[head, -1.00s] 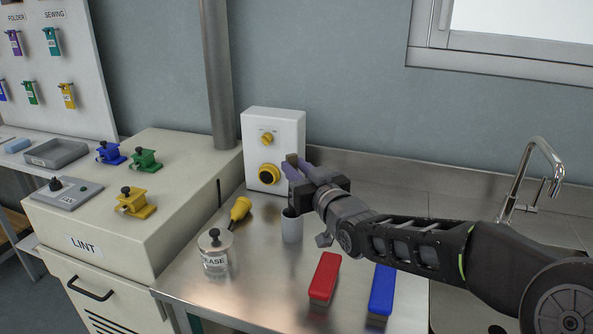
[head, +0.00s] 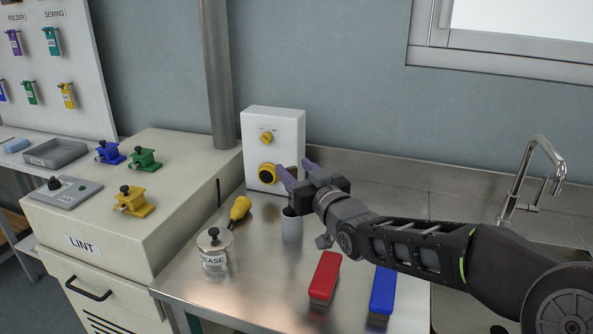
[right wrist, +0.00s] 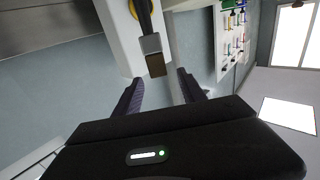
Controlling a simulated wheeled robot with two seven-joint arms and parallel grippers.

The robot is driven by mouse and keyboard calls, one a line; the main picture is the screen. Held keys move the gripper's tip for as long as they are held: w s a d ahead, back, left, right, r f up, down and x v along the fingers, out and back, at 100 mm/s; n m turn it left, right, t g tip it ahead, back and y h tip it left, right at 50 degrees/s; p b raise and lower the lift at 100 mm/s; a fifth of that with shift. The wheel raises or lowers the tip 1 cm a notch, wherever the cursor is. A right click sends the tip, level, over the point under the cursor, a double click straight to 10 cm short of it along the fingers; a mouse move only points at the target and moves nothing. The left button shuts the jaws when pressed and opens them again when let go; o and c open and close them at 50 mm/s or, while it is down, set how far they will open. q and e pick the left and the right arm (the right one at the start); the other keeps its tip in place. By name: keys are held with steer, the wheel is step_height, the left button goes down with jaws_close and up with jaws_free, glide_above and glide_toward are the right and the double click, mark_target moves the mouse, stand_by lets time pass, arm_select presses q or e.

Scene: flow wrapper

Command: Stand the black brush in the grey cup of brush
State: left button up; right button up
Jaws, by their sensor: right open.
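The grey cup (head: 291,230) stands upright on the steel counter, below my right gripper. The black brush (right wrist: 151,42) shows in the right wrist view with a dark handle, grey ferrule and brown bristles, its bristle end towards my fingers. In the head view its brown tip (head: 292,171) shows above the cup, by the fingers. The brush seems to stand in the cup, bristles up, though the fingers partly hide this. My right gripper (head: 297,171) is open, with its fingers (right wrist: 160,92) apart and clear of the brush. My left gripper is out of view.
A white box with yellow knobs (head: 287,130) stands behind the cup. A jar (head: 214,256) and a yellow-handled tool (head: 240,208) lie left. A red brush-like block (head: 325,275) and a blue one (head: 382,290) lie in front. A tap (head: 540,150) stands right.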

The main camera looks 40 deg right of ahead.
steer(key=s+a+b, duration=0.1)
steer(key=s, duration=0.6)
steer(key=shift+s+a, duration=0.2)
steer(key=shift+s, duration=0.15)
stand_by(1.3)
